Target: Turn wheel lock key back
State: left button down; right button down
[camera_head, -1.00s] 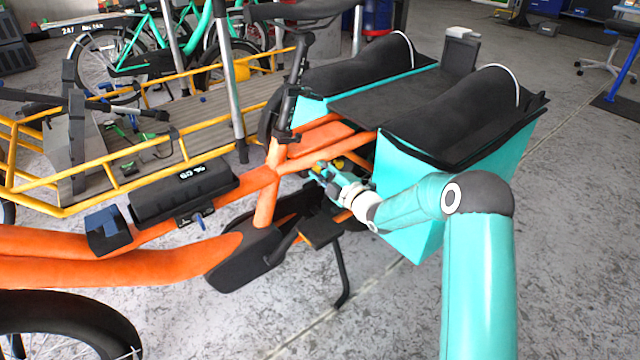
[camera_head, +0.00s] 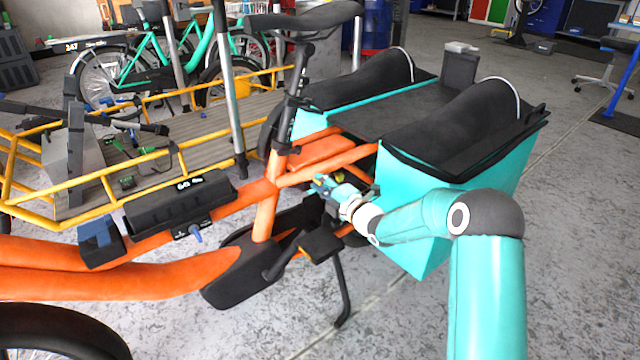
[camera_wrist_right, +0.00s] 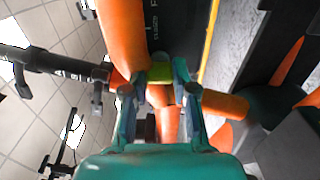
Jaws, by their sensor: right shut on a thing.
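The orange cargo bike (camera_head: 262,215) stands in front of me. My right gripper (camera_head: 318,183) reaches in from the right, just behind the seat tube by the rear wheel. In the right wrist view my right gripper (camera_wrist_right: 160,72) is shut on a small yellow-green piece, which looks like the wheel lock key (camera_wrist_right: 159,71). The fingers touch it from both sides. The lock body behind it cannot be made out, and how far the key is turned cannot be told. My left gripper is not in view.
Teal side bags (camera_head: 420,232) with black covers hang close to my right forearm. The saddle (camera_head: 305,16) is above, and a black battery (camera_head: 180,203) with a blue key (camera_head: 196,233) sits on the frame. A yellow-railed cargo bike (camera_head: 110,198) stands behind.

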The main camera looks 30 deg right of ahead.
jog(key=shift+a+f, duration=0.25)
jog(key=shift+f, duration=0.05)
jog(key=c, duration=0.9)
grip_release()
jog(key=shift+d+r, duration=0.1)
jog(key=shift+r, duration=0.05)
jog(key=shift+s, duration=0.1)
jog(key=s, duration=0.8)
jog(key=s+d, duration=0.1)
jog(key=s, duration=0.2)
jog(key=shift+s, duration=0.4)
